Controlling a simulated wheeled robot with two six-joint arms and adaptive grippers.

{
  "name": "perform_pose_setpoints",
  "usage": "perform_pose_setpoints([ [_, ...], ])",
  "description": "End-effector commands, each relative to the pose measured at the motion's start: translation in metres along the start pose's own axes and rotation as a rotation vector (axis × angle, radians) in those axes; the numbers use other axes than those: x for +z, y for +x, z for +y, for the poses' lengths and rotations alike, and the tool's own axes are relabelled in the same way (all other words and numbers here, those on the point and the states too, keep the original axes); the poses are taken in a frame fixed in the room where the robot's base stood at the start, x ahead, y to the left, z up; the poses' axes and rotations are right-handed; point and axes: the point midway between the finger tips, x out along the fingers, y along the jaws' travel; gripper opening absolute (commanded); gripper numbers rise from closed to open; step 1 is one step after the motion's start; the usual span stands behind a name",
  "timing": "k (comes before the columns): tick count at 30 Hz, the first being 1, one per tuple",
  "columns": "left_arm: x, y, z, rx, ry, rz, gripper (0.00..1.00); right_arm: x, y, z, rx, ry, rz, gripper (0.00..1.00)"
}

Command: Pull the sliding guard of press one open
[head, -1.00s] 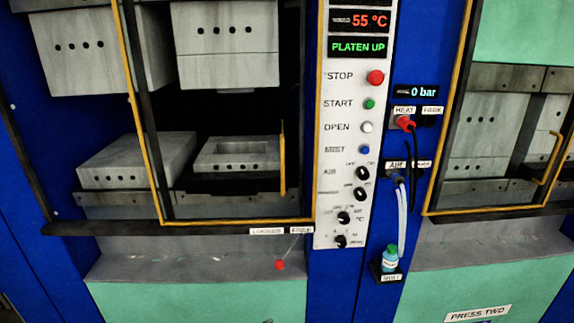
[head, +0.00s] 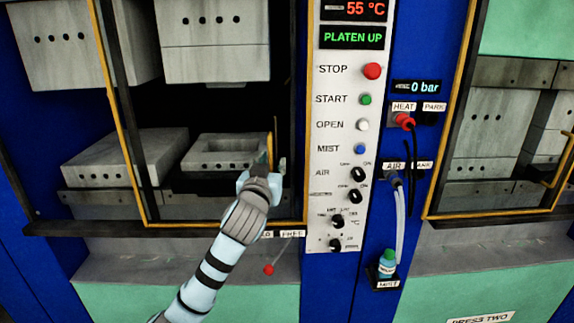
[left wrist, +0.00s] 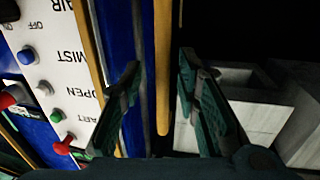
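Press one's sliding guard has a yellow-edged frame (head: 127,150) standing across the right part of the press opening. Its upright yellow handle (head: 272,150) is near the frame's right side. My left gripper (head: 260,168) reaches up from below to the handle. In the left wrist view, the handle (left wrist: 162,80) stands between the two open fingers of my left gripper (left wrist: 160,75), with gaps on both sides. A red-knobbed lever (head: 268,269) hangs below the guard under the labels; the gripper's arm hides part of the label strip. My right gripper is not in view.
A control panel (head: 343,150) with buttons and dials stands right of the guard; the screen reads PLATEN UP. Hoses (head: 398,220) and a small bottle (head: 387,262) are further right. Press two (head: 500,150) is at the right edge. Grey platen blocks (head: 215,45) sit behind the guard.

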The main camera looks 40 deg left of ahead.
Motion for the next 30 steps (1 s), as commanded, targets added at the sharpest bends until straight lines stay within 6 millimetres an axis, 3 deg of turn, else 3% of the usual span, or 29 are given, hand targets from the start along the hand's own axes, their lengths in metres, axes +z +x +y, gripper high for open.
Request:
perform_pose_setpoints([
  [10,-0.0011,0.0063,0.0004,0.005,0.000,0.000,0.29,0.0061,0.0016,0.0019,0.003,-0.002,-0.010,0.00],
  [16,-0.0010,0.0061,0.0001,0.004,0.000,0.000,0.00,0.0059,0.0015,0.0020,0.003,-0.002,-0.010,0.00],
  [30,-0.0001,0.0078,-0.0058,0.001,0.002,0.000,0.00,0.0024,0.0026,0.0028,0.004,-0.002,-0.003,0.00],
])
